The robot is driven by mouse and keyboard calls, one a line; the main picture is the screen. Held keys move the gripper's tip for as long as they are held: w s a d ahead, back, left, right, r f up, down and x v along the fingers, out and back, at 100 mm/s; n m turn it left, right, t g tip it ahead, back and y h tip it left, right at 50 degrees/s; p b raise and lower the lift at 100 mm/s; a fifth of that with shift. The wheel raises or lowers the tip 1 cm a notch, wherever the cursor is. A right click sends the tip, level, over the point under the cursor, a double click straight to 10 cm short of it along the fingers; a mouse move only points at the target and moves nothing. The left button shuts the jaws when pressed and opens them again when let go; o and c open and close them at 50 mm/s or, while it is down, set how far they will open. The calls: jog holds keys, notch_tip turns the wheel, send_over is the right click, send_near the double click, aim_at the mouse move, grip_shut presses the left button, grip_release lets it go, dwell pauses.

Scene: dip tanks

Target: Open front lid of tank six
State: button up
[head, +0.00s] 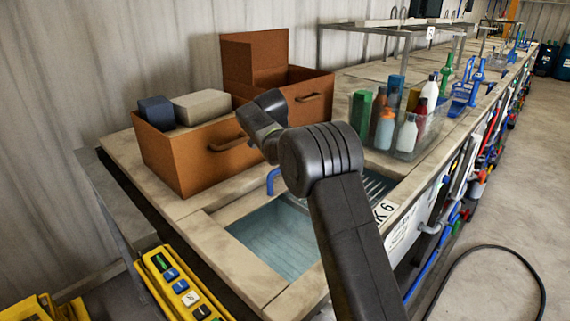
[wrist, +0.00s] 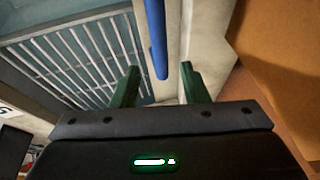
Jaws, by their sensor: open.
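Tank six, with its "K 6" label (head: 384,211), is set into the counter in the head view. Pale blue liquid or a clear cover (head: 275,240) shows in its front opening; I cannot tell which. A blue bar-like handle (head: 272,183) stands at the opening's back edge, partly hidden by my arm. In the wrist view the blue handle (wrist: 155,30) reaches down between the green fingers of my gripper (wrist: 160,80). The gripper is open, with a finger on either side of the handle and visible gaps. A slatted grate (wrist: 75,65) lies to the left.
A brown box (head: 180,160) holding a blue and a pale block stands behind the tank; another brown box (head: 310,93) is beyond. A clear bin (head: 404,142) of bottles is to the right. A yellow tray (head: 178,285) is at lower left. A black hose lies on the floor.

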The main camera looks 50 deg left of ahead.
jog(key=b+v, duration=0.1)
jog(key=v, duration=0.7)
jog(key=shift+s+r, duration=0.2)
jog(key=shift+r, duration=0.15)
jog(key=p+x, duration=0.3)
jog(key=x, duration=1)
jog(key=shift+w+f, duration=0.2)
jog(key=shift+f, duration=0.2)
jog(key=shift+d, duration=0.1)
